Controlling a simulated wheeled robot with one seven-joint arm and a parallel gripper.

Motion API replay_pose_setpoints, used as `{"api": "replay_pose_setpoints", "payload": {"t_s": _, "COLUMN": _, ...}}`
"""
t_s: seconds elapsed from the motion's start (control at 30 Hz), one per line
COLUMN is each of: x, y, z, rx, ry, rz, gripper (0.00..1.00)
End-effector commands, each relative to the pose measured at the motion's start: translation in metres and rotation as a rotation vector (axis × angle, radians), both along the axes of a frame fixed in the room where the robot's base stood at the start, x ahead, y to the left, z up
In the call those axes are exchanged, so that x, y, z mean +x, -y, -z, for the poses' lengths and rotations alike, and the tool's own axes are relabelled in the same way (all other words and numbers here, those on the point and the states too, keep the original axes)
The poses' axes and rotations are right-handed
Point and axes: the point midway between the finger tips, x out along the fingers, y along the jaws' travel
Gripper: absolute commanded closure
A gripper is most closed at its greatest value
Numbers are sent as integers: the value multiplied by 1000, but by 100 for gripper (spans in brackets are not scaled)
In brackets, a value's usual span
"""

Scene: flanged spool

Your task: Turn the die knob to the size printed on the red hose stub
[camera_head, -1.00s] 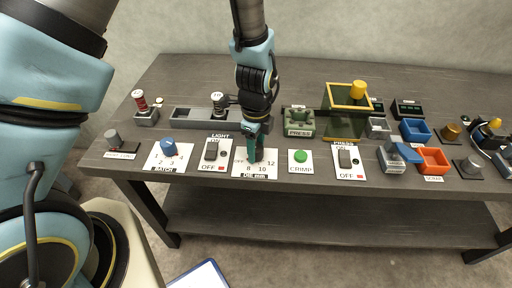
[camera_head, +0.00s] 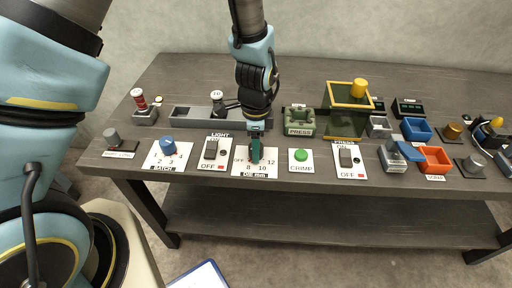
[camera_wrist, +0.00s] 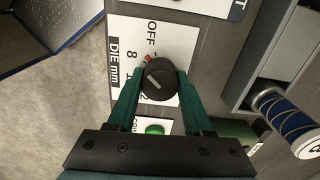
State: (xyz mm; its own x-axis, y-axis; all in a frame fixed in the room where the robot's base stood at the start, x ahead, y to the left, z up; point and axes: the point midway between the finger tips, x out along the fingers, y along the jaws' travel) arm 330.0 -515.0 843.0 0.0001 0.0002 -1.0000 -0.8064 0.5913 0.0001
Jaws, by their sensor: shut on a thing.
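The die knob (camera_wrist: 159,80) is a round black knob with a pale line on its top. It sits on a white panel (camera_wrist: 126,33) marked DIE mm, with OFF, 8 and other sizes printed around it. A small red mark shows at its edge toward OFF and 8. My gripper (camera_wrist: 159,88) is shut on the knob, one green finger on each side; in the head view my gripper (camera_head: 256,155) hides most of it. The red hose stub (camera_head: 138,96) stands upright at the back left, red with a pale band; its print is too small to read.
The batch knob (camera_head: 168,147) and a light switch (camera_head: 211,149) are left of the die panel. A green crimp button (camera_head: 301,155) and a press switch (camera_head: 345,158) are right. A grey tray (camera_head: 184,113) and green press (camera_head: 299,126) stand behind.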

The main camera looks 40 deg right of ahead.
Motion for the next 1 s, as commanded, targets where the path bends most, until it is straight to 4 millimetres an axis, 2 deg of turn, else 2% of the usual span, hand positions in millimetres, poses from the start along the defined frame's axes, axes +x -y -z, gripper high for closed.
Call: {"api": "replay_pose_setpoints", "payload": {"t_s": 1.0, "x": 0, "y": 1, "z": -1, "rx": -2, "ry": 0, "rz": -965, "gripper": 100}}
